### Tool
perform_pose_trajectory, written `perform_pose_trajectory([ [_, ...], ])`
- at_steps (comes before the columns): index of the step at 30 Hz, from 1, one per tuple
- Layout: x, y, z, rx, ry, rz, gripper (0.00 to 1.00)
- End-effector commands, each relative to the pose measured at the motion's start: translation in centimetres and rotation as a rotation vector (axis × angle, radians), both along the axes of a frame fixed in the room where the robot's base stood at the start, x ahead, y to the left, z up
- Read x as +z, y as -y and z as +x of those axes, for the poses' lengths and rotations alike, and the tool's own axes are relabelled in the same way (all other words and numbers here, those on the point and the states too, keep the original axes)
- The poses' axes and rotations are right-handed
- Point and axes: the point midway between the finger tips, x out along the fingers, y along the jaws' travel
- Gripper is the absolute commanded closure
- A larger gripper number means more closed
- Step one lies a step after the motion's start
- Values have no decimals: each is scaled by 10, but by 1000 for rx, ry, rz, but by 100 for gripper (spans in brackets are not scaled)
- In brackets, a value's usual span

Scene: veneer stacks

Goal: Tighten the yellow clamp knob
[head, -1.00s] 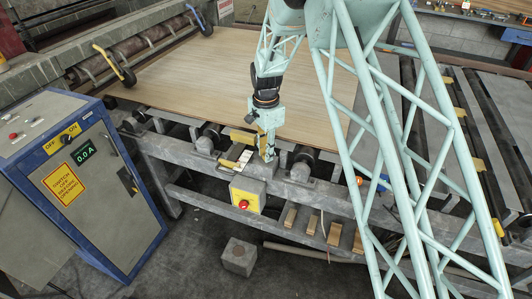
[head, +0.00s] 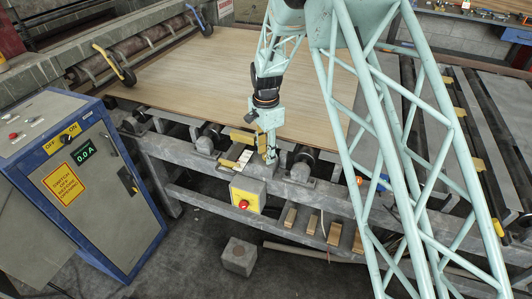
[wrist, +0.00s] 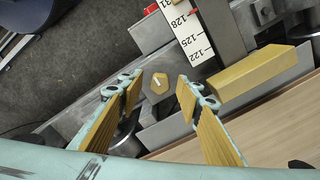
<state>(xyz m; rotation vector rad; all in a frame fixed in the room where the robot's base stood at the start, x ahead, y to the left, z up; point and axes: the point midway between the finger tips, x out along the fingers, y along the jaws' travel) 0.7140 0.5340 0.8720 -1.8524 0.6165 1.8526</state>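The yellow clamp knob (wrist: 159,83) is a small faceted knob with a white line on top, seated on a grey metal block in the wrist view. My gripper (wrist: 160,82) is open, with one yellow-padded finger on each side of the knob in the picture. Gaps show between the knob and both fingertips, and nothing is held. I cannot tell how far above the knob the tips are. In the head view my gripper (head: 269,152) points down at the front rail of the bench, and the knob is not discernible there.
A numbered white scale (wrist: 187,32) and a yellow block (wrist: 258,75) lie close beside the knob. A yellow box with a red button (head: 246,195) hangs on the bench front. A large veneer sheet (head: 200,80) lies behind. A blue control cabinet (head: 75,190) stands left.

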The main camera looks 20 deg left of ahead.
Motion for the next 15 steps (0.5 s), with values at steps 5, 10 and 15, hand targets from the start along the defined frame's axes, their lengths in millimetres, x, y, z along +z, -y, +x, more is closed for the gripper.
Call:
perform_pose_trajectory([
  [5, 2, 0, 0, 0, 0, 0, 68],
  [10, 11, 0, 0, 0, 1, 1, 68],
  [15, 29, -1, 1, 0, 2, 1, 68],
])
